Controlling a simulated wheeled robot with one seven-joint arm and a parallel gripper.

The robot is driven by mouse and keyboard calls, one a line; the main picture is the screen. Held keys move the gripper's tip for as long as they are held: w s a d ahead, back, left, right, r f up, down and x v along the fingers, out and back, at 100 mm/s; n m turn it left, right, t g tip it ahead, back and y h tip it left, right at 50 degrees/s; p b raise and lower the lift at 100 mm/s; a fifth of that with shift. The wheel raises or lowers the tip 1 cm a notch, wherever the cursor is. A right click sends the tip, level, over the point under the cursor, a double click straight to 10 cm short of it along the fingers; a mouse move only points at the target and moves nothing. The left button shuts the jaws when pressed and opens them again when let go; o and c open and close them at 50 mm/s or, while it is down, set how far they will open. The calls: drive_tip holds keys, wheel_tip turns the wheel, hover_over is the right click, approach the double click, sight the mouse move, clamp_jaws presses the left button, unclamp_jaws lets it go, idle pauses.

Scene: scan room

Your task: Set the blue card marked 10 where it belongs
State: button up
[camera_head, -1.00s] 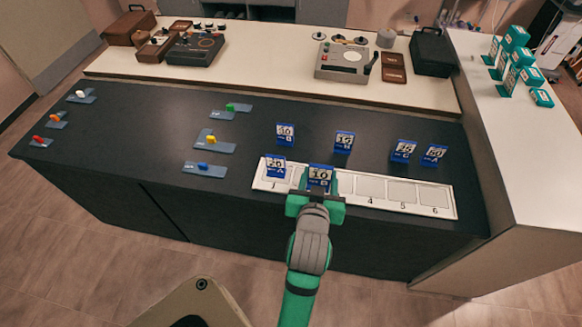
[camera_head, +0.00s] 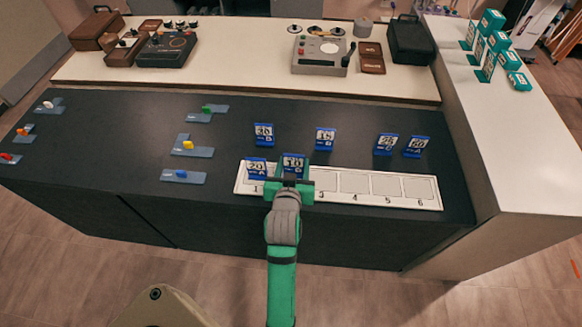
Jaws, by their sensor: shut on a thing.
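The blue card marked 10 (camera_head: 293,163) is upright in my gripper (camera_head: 289,181), which is shut on its lower part. They are over the second place of a white strip (camera_head: 349,202) with numbered places along the dark counter's front edge. Whether the card's bottom touches the strip is hidden by my gripper. A blue card marked 20 (camera_head: 256,168) stands at place 1, just left of the held card. Places 3 to 6 are bare.
Several other blue cards stand behind the strip: two near the middle (camera_head: 264,134) (camera_head: 325,138) and two at the right (camera_head: 386,144) (camera_head: 416,147). Small coloured pieces on grey plates lie to the left. Teal boxes (camera_head: 491,22) stand on the right-hand white counter.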

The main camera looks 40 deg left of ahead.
sight(290, 171)
drive_tip(key=shift+w+a+f, duration=0.15)
drive_tip(key=shift+a+f, duration=0.3)
drive_tip(key=shift+f, duration=0.05)
drive_tip(key=shift+a+f, duration=0.15)
drive_tip(key=shift+f, duration=0.45)
drive_tip(key=shift+a+f, duration=0.15)
drive_tip(key=shift+f, duration=0.9)
drive_tip(key=shift+f, duration=0.15)
drive_tip(key=o, duration=1.1)
drive_tip(key=shift+w, duration=0.1)
